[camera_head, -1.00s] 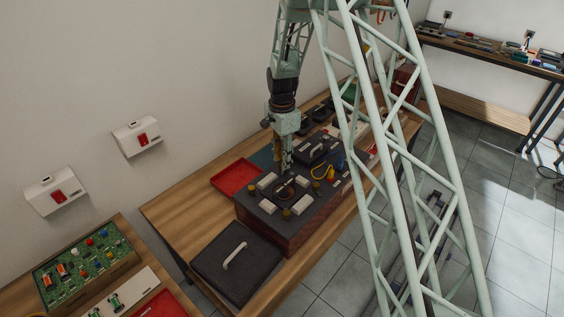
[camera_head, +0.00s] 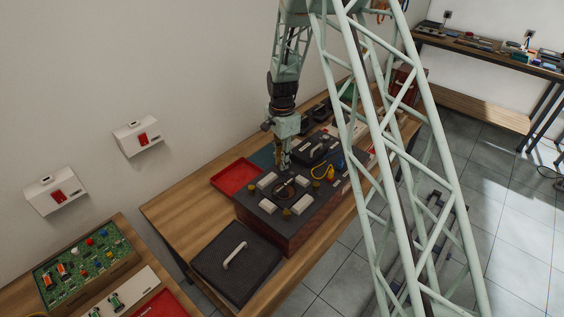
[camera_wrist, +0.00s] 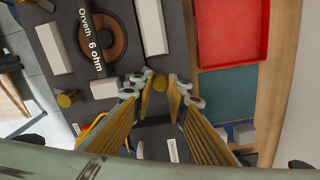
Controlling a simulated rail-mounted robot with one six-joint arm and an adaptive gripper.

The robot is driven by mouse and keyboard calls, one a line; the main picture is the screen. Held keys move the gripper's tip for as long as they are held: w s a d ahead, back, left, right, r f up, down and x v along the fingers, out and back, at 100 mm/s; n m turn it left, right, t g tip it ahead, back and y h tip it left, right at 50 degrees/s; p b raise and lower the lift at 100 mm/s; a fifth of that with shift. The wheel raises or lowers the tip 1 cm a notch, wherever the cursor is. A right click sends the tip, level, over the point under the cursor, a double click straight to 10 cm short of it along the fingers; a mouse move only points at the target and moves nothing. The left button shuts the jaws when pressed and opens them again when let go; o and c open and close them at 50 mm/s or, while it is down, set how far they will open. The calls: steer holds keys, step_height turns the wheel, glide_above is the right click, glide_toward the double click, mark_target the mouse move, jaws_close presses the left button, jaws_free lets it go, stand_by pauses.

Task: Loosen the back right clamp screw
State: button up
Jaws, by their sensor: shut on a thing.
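The dark-topped speaker box (camera_head: 300,223) stands on the wooden bench, with a round driver (camera_head: 285,189) between white blocks. The driver also shows in the wrist view (camera_wrist: 113,48), beside a label reading "Orveth 6 ohm". My gripper (camera_head: 284,166) points down at the back right of the box. Another brass screw (camera_wrist: 68,98) stands clear of the fingers. In the head view my gripper hides the held screw.
A red tray (camera_head: 235,177) and a teal mat (camera_wrist: 228,95) lie behind the box, near the wall. A black lid with a pale handle (camera_head: 237,262) lies to its front left. A yellow cable (camera_head: 322,172) lies close to the gripper's right.

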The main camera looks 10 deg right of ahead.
steer(key=shift+n+b, duration=0.3)
steer(key=shift+n, duration=0.1)
steer(key=n+b, duration=0.2)
steer(key=n, duration=0.2)
steer(key=shift+n, duration=0.4)
steer(key=n+b, duration=0.2)
steer(key=n, duration=0.3)
steer(key=n+b, duration=0.1)
steer(key=n, duration=0.4)
steer(key=n+b, duration=0.1)
steer(key=n, duration=0.4)
steer(key=shift+n, duration=0.7)
steer(key=o, duration=0.8)
steer(key=shift+o, duration=0.2)
steer(key=shift+r, duration=0.15)
